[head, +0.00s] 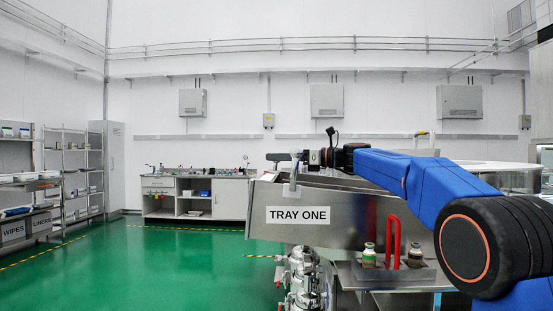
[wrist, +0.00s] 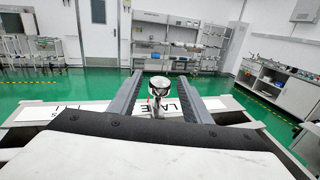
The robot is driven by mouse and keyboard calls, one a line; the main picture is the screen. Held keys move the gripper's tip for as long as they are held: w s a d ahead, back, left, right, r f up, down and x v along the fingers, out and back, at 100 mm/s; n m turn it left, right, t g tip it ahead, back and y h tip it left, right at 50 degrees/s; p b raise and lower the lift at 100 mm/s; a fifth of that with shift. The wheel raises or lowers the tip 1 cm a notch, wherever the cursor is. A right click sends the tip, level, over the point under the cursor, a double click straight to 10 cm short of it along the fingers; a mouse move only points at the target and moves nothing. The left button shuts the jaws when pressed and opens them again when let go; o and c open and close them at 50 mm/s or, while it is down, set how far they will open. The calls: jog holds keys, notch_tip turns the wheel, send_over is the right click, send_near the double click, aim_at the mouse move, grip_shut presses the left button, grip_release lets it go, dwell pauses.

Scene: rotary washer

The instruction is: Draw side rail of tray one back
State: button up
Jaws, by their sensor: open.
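Tray one has a steel side panel (head: 335,228) with a white TRAY ONE label (head: 298,215) in the head view. I cannot tell for sure which part of it is the side rail. My gripper (head: 297,160) is at the panel's top edge, at its left end. In the wrist view my gripper (wrist: 160,75) is open, its two dark fingers pointing away. A small round-topped metal post (wrist: 159,90) stands between the fingers, apparently clear of both. The post's foot is hidden.
A red handle (head: 393,242) and two small vials (head: 369,255) stand on a steel shelf by the panel. Steel pipework (head: 303,275) is below. Open green floor (head: 190,260) lies to the left, with a bench (head: 232,197) and shelving (head: 75,160) beyond.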

jog(key=v, duration=1.1)
jog(key=shift+s, duration=0.1)
